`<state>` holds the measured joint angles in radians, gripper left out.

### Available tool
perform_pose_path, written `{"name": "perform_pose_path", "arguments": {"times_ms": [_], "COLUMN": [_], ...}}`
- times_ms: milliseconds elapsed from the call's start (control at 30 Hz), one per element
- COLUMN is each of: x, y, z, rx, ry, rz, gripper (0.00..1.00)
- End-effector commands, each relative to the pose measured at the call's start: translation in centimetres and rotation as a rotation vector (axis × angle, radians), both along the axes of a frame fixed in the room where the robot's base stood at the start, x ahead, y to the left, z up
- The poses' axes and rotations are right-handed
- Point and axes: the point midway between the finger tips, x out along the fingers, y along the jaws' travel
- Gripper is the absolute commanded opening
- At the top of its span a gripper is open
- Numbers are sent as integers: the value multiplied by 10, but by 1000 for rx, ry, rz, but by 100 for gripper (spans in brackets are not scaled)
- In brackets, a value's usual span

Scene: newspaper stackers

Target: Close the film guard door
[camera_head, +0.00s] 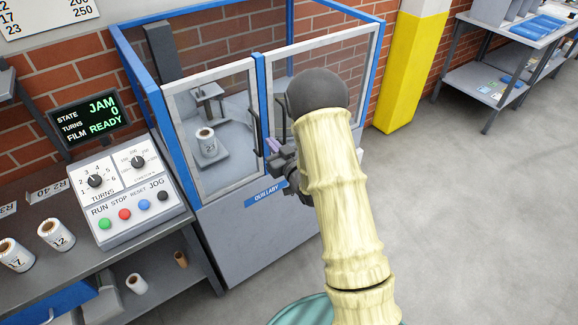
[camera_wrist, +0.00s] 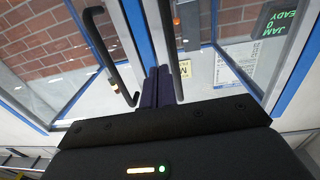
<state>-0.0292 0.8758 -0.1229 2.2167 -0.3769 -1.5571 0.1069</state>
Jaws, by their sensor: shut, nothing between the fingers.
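The film guard is a blue-framed cabinet with two glazed, grey-framed doors. The left door (camera_head: 180,143) looks nearly flush with the frame; whether a small gap remains I cannot tell. The right door (camera_head: 325,42) is partly hidden behind my arm. Each door has a black bar handle; the left door's handle (camera_head: 254,128) is by the blue middle post (camera_head: 261,95). In the wrist view the two handles show as the right door's (camera_wrist: 105,55) and the left door's (camera_wrist: 168,38). My gripper (camera_head: 273,147) is shut and empty, its fingertips (camera_wrist: 163,84) close to the post, between the handles.
A control box (camera_head: 138,190) with knobs and buttons stands on a bench at left, under a display (camera_head: 90,118) reading JAM, 0, READY. A labelled roll (camera_head: 207,142) sits inside the cabinet. A yellow column (camera_head: 408,70) stands behind right. The floor at right is clear.

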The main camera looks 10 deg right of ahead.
Motion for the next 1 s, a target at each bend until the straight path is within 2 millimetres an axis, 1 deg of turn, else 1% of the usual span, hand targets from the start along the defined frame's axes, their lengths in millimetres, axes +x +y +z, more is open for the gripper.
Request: {"name": "perform_pose_path", "arguments": {"times_ms": [33,300,400,500,633,1000], "x": [-9,-57,-73,-83,-88,-88], "y": [-6,-19,-24,-27,-29,-30], "z": [-3,-4,-3,-2,-1,0], "rx": [0,-1,-1,0,0,0], "ry": [2,2,2,1,1,1], "rz": [-6,6,9,11,12,11], "gripper": [0,0,0,0,0,0]}}
